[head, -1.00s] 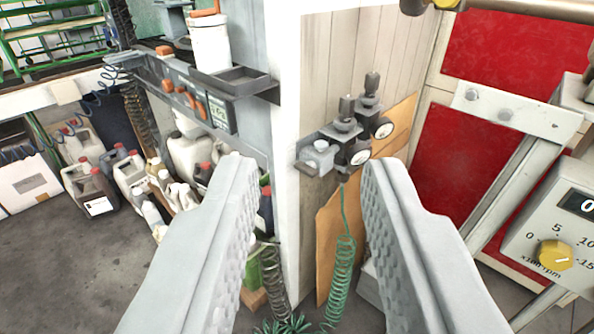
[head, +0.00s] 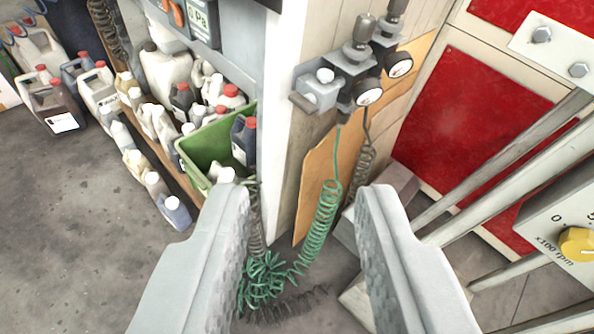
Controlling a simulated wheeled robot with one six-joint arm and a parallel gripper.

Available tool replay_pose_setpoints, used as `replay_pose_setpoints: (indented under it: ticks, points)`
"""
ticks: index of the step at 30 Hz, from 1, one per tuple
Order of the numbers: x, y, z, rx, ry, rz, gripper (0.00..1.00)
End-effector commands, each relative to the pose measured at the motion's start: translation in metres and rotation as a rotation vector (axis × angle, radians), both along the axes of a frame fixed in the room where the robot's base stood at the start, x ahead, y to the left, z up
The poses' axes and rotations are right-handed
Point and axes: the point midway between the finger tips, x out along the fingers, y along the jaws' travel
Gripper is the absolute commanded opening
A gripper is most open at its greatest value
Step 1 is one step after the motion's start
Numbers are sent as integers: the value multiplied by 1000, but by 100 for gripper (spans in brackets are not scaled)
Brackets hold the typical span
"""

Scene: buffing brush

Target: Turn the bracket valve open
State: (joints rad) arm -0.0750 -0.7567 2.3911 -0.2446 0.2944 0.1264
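A grey valve and regulator assembly (head: 345,78) is fixed to the wooden wall panel, upper middle of the head view. At its left is a grey bracket block (head: 318,90) with a pale round cap.
Green coiled hoses (head: 322,215) hang from the assembly and gather on the floor between my fingers. A green crate (head: 208,145) and several bottles stand at left. A machine with a yellow dial (head: 577,243) and metal bars is at right.

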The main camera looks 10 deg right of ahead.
Motion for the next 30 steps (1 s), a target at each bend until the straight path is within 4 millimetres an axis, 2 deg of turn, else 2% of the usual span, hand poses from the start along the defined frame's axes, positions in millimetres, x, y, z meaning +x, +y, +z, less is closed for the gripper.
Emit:
replay_pose_setpoints:
  ticks: [1,6,15,21,30]
  points:
    - [11,3,-17,-32,61,4,32]
    - [38,6,-68,-154,245,-8,32]
    - [76,4,-139,-420,495,-72,32]
    - [100,3,-173,-624,592,-137,32]
    - [142,17,-203,-955,605,-242,32]
